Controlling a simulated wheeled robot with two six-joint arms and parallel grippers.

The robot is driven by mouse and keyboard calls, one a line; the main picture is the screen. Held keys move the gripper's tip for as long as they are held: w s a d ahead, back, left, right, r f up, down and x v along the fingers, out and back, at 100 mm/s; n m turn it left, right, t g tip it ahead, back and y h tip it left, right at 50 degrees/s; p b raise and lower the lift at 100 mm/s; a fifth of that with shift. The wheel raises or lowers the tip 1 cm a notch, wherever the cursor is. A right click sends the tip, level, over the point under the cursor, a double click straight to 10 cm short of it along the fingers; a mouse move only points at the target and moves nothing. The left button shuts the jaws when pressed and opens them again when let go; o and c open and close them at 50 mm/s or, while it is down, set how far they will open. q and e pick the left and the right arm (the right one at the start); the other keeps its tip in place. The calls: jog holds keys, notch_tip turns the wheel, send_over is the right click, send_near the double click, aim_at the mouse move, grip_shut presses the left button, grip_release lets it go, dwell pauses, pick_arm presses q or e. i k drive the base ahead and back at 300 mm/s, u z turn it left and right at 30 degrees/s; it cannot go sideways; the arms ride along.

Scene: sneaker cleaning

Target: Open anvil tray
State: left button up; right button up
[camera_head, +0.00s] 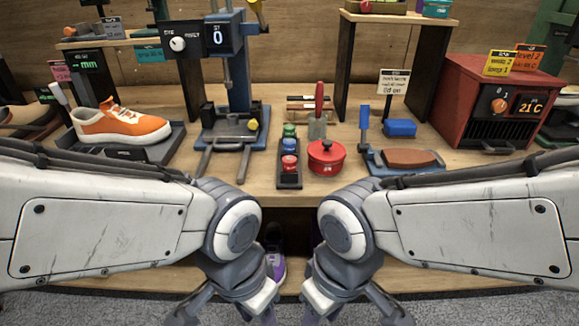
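The blue press (238,75) stands at the centre left of the workbench, with a dial and a display reading 0. At its base is a dark tray-like anvil part (222,136) holding a small yellow piece. A grey bar handle (225,148) sticks out at its front; how far the tray is slid out is unclear. My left gripper (228,312) and my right gripper (345,312) hang low at the bottom edge, in front of the bench and apart from the press. Their fingertips are cut off by the frame.
An orange sneaker (120,126) sits on a tray left of the press. Right of it are a rack of small jars (289,163), a red pot (326,157), a brown block (411,158) on a blue stand and a red oven (492,100). A purple shoe (275,262) is below the bench top.

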aim_at(232, 129)
jog(key=u, duration=0.25)
jog(key=k, duration=0.5)
jog(key=u, duration=1.05)
jog(key=i, duration=1)
jog(key=z, duration=0.75)
